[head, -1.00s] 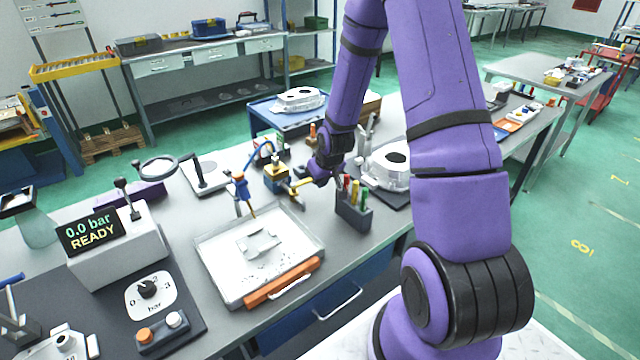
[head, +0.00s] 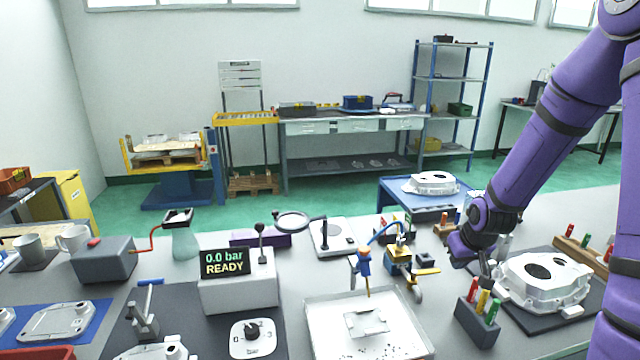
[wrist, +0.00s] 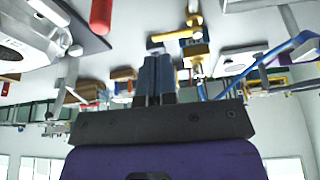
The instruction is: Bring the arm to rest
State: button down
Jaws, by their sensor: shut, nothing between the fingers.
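My purple arm comes in from the right in the head view. My gripper (head: 486,268) hangs just behind and above the dark holder of coloured-handled tools (head: 475,325), partly hidden by its own wrist. In the wrist view my gripper (wrist: 154,62) shows its two dark fingers side by side, closed together with nothing between them. The wrist picture is upside down, with the bench top above and the windows below. A brass fitting with a blue hose (head: 400,258) stands left of my gripper in the head view.
A large aluminium casting (head: 540,283) lies on a dark mat right of my gripper. A white tray (head: 325,335) with a blue-handled nozzle, and a pressure unit reading "0.0 bar READY" (head: 238,290), stand to the left. A blue cart (head: 400,195) bears another casting behind the bench.

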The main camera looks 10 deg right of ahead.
jog(key=s+a+r+h, duration=0.1)
jog(key=s+a+r, duration=0.3)
jog(key=r, duration=0.6)
jog(key=s+a+r, duration=0.4)
jog(key=s+r, duration=0.1)
jog(key=r, duration=0.4)
jog(key=s+a+r, duration=0.2)
jog(key=s+r, duration=0.3)
jog(key=s, duration=0.3)
jog(key=s+a+r+y, duration=0.1)
jog(key=s+a+r, duration=0.2)
jog(key=s, duration=0.5)
jog(key=shift+s+a+r+t, duration=0.25)
jog(key=shift+r+t, duration=0.15)
jog(key=shift+r, duration=0.45)
